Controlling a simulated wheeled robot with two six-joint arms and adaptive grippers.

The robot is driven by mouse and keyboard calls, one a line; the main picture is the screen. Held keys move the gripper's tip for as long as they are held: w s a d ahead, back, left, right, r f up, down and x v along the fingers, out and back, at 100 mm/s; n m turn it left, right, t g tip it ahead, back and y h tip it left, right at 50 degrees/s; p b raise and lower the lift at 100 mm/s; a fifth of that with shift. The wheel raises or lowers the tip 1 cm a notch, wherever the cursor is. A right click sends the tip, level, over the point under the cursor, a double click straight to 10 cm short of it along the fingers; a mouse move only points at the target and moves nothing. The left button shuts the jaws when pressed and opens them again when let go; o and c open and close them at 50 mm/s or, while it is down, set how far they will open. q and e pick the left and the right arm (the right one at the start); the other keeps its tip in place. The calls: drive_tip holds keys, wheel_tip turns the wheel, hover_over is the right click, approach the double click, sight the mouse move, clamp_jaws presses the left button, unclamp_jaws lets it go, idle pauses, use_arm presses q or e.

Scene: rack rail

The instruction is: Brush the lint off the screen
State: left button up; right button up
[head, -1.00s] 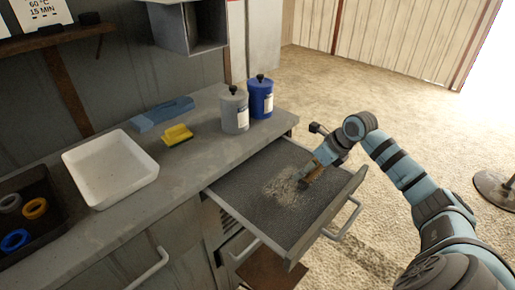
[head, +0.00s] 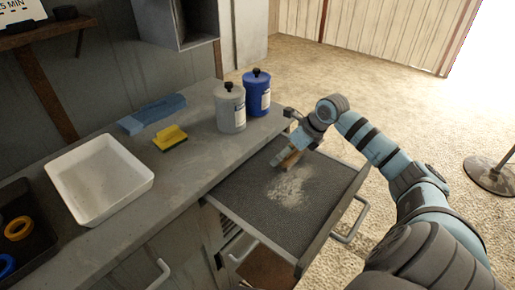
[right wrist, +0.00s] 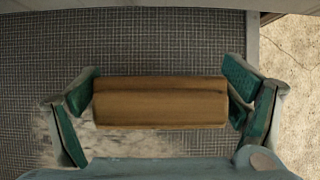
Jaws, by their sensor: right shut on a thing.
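The screen (head: 248,200) is a dark mesh panel in the pulled-out drawer under the bench. A patch of pale lint (head: 290,187) lies on its middle right part; lint (right wrist: 60,140) also shows at the lower left in the right wrist view. My right gripper (head: 287,160) is over the far part of the screen, shut on a brush with a brown wooden back (right wrist: 160,103). The brush's bristles are hidden, so I cannot tell whether they touch the mesh. My left gripper is not in view.
On the bench stand a white tray (head: 60,188), a yellow sponge (head: 170,138), a folded blue cloth (head: 152,113), a grey canister (head: 230,108) and a blue canister (head: 257,93). A dark bin with rings (head: 18,228) is at left. The drawer handle (head: 350,222) juts out at right.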

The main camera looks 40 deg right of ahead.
drive_tip(key=r+p, duration=0.1)
drive_tip(key=r, duration=0.1)
drive_tip(key=s+r+p, duration=0.1)
drive_tip(key=r, duration=0.1)
drive_tip(key=shift+d+r, duration=0.15)
drive_tip(key=shift+r, duration=0.2)
drive_tip(key=shift+w+r+p, duration=0.25)
drive_tip(key=shift+r+p, duration=0.8)
drive_tip(key=shift+r, duration=0.25)
drive_tip(key=shift+s+r, duration=0.1)
drive_tip(key=shift+r, duration=0.3)
